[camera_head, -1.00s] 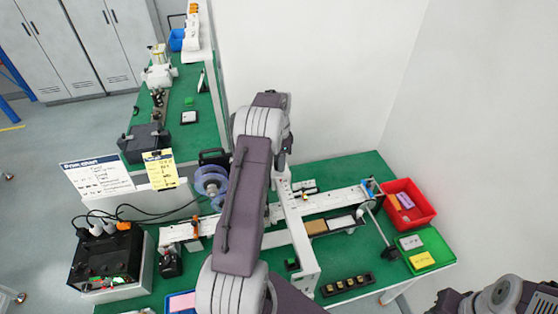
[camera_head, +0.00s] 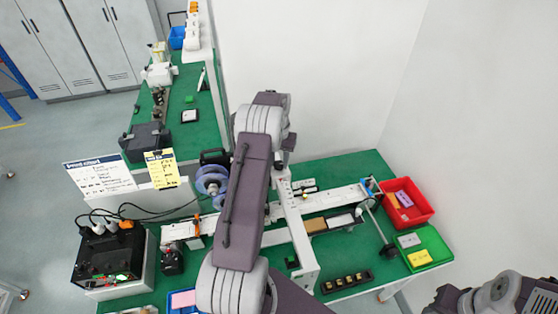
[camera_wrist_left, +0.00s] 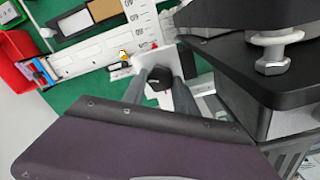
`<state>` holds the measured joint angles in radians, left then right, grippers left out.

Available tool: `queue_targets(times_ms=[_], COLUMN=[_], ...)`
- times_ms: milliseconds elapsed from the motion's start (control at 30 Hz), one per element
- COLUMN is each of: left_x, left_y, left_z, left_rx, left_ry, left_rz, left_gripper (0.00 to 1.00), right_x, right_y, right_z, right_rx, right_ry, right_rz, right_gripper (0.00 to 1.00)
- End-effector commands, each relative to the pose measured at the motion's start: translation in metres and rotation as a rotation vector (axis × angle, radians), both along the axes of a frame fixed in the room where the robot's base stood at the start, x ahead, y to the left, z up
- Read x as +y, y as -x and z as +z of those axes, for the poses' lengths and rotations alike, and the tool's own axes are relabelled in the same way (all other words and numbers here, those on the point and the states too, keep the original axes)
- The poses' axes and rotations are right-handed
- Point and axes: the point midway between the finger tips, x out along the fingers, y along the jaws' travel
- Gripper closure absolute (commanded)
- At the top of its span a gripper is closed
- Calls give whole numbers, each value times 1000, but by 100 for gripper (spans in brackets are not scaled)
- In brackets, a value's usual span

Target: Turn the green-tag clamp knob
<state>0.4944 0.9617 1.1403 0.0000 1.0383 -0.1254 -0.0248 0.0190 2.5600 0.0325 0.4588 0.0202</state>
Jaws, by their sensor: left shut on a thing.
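In the left wrist view, a black knob (camera_wrist_left: 158,80) sits between the two grey fingers of my left gripper (camera_wrist_left: 160,90), in front of a white plate. The gripper is shut on this knob. No green tag on it can be made out. In the head view, the knob and fingertips are hidden by my left arm, which reaches over the bench to the white upright frame (camera_head: 297,235). My right arm shows at the lower right corner of the head view; its fingers cannot be made out.
A red bin (camera_head: 421,218) and a green tray (camera_head: 440,243) stand at the bench's right end. A black box with cables (camera_head: 108,262) is at the left. A dark block with a bolt (camera_wrist_left: 274,60) is close on the right in the wrist view.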

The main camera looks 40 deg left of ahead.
Motion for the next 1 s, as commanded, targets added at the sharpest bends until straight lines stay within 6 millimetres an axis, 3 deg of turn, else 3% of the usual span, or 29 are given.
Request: queue_targets(times_ms=[500,1000], left_x=[-1,-1], left_y=[2,2], left_z=[-3,-3], left_rx=[7,9], left_ry=[3,4], left_rz=[374,479], left_gripper=[100,100], right_x=[0,0], right_y=[0,0], right_z=[2,2], right_rx=[0,0], right_ry=[0,0], right_rz=[0,0], right_gripper=[64,64])
